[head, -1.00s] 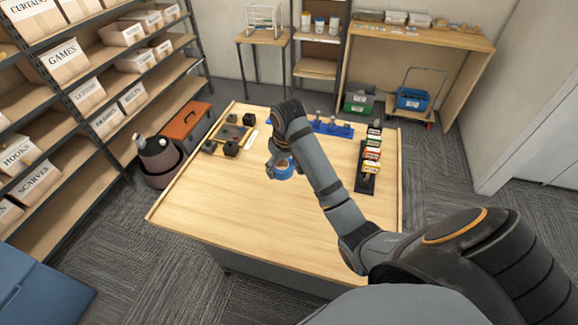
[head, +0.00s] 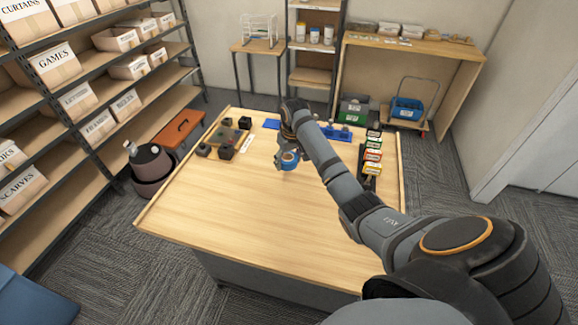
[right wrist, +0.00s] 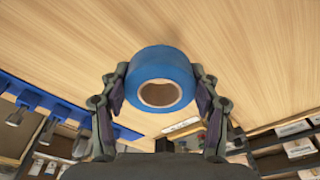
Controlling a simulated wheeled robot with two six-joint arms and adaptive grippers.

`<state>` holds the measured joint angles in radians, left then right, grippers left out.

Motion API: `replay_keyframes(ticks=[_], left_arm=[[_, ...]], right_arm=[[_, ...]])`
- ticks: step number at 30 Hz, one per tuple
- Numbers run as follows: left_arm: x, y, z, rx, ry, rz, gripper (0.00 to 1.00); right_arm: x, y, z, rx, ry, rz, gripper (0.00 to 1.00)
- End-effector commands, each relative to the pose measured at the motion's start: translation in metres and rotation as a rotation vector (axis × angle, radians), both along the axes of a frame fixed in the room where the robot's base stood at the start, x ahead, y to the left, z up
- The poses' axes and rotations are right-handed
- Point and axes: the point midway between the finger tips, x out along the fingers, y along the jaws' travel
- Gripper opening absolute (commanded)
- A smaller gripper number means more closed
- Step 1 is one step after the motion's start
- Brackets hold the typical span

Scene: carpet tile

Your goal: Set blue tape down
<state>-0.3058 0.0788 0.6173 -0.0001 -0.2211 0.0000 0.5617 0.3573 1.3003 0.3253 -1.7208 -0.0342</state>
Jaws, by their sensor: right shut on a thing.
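The blue tape (head: 289,157) is a roll with a brown core, held over the far middle part of the wooden table (head: 230,215). My right gripper (head: 286,163) is shut on it. In the right wrist view the tape (right wrist: 161,82) sits between the two fingers of the gripper (right wrist: 161,95), its round opening facing the camera, with bare wood behind it. I cannot tell whether the roll touches the tabletop. My left gripper is not in view.
Dark blocks (head: 226,151) stand on the table's far left. A blue rack (head: 337,133) is at the back, partly behind my arm. A row of colored boxes (head: 372,156) stands at the right. The table's front and middle are clear.

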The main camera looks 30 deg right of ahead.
Motion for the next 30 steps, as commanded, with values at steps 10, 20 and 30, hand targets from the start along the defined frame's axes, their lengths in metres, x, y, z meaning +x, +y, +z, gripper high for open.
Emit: replay_keyframes(ticks=[10, 20, 30], left_arm=[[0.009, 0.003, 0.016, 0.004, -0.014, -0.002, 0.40], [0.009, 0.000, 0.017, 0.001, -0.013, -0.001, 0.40], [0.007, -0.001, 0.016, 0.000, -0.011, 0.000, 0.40]], right_arm=[[0.004, -0.006, -0.023, 0.000, 0.003, 0.000, 0.30], [0.005, -0.006, -0.041, -0.001, -0.001, 0.001, 0.30], [0.005, -0.006, -0.050, -0.001, -0.002, 0.001, 0.30]])
